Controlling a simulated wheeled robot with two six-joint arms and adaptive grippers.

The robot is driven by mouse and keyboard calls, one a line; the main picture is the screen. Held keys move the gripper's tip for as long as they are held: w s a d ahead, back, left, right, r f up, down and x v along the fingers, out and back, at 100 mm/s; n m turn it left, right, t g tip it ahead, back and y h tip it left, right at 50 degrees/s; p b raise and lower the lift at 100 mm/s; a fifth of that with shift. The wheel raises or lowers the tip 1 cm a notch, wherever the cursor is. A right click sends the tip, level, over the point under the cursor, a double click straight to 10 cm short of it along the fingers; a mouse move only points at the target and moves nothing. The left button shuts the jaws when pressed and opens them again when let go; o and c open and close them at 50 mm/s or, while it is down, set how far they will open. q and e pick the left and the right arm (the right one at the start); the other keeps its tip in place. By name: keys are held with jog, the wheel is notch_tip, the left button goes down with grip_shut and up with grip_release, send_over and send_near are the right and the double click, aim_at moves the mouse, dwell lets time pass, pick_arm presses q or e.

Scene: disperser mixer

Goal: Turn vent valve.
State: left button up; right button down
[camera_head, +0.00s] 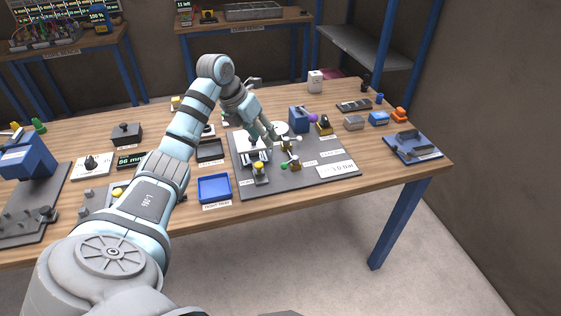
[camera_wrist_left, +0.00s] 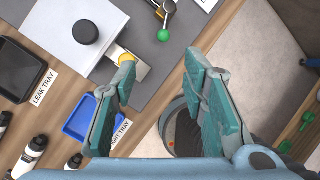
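A dark panel (camera_head: 315,178) on the table carries several small fittings. A brass valve (camera_head: 295,164) with a green ball (camera_head: 284,166) on its lever stands near the panel's middle. The green ball (camera_wrist_left: 163,35) also shows in the left wrist view, ahead of the fingers. A fitting with a yellow knob (camera_head: 259,166) is left of it. Labels are too small to tell which is the vent valve. My left gripper (camera_head: 268,130) is above the panel. In the left wrist view its fingers (camera_wrist_left: 160,68) are apart with nothing between them. My right gripper is out of view.
A blue tray (camera_head: 214,188) and a dark leak tray (camera_wrist_left: 20,70) lie left of the panel. A white box with a black knob (camera_wrist_left: 86,33) stands on the panel. A blue stand (camera_head: 412,147) is right.

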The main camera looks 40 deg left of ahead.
aim_at(283, 164)
pick_arm(q)
jog(key=x, duration=0.9)
jog(key=b+x, duration=0.1)
jog(key=x, duration=0.4)
jog(key=shift+d+r, duration=0.1)
jog(key=shift+d, duration=0.2)
jog(key=shift+c, duration=0.6)
jog(key=shift+w, duration=0.1)
grip_shut()
jog(key=m+b, duration=0.1)
jog(key=b, duration=0.1)
jog(key=a+m+b, duration=0.1)
jog(key=b, duration=0.2)
jog(key=m+h+b, duration=0.1)
jog(key=b, duration=0.1)
jog(key=shift+w+a+g, duration=0.25)
jog(key=shift+g, duration=0.05)
